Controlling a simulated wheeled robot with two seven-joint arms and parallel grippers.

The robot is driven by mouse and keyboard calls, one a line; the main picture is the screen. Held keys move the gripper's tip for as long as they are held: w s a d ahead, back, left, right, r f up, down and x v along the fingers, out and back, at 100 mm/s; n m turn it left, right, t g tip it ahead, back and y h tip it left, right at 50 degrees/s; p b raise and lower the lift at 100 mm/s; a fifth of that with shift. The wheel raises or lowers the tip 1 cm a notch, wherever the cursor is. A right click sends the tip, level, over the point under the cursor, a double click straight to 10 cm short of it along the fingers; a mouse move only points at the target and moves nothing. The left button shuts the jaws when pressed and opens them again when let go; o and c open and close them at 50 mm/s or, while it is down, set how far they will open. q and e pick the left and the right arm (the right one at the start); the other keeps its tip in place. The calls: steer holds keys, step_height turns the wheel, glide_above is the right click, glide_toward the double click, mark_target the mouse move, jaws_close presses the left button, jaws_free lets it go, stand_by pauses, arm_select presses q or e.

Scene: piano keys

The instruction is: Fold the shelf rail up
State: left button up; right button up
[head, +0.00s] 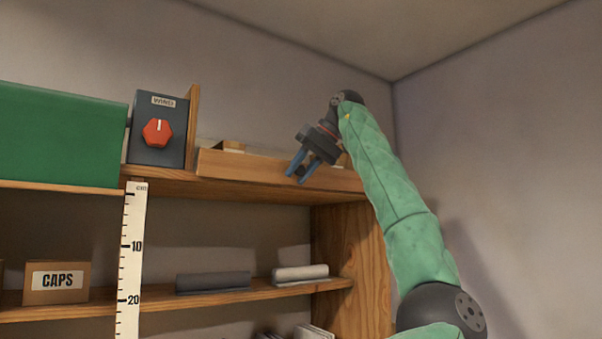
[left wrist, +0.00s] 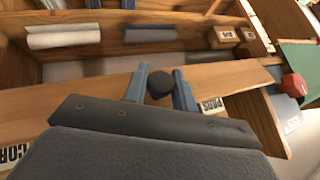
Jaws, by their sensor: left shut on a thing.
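The shelf rail (head: 235,167) is a long wooden board along the front edge of the top shelf. In the head view its broad face shows and it looks raised, though its exact tilt is hard to tell. It also crosses the left wrist view (left wrist: 75,103). My left gripper (head: 297,178) is at the rail's right part, its two blue fingers pointing down and forward. In the left wrist view the fingers (left wrist: 160,72) are shut around a dark round knob (left wrist: 160,87) at the rail. My right gripper is not in view.
Boxes, one labelled PADS (left wrist: 211,105), sit behind the rail. Left of it stand a grey box with a red knob (head: 158,131) and a green case (head: 60,135). A ruler (head: 130,265) hangs below. The lower shelf holds a CAPS box (head: 57,283) and rolls (head: 300,272).

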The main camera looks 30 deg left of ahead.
arm_select(q)
steer(key=shift+w+a+r+m+g+h, duration=0.15)
steer(key=shift+a+r+g+h, duration=0.1)
steer(key=shift+h, duration=0.4)
steer(key=shift+w+a+r+m+g+h, duration=0.15)
steer(key=shift+r+g+h, duration=0.1)
steer(key=shift+h, duration=0.4)
steer(key=shift+s, duration=0.1)
steer(key=shift+a, duration=0.1)
steer(key=o, duration=0.9)
steer(key=shift+o, duration=0.2)
steer(key=shift+a, duration=0.1)
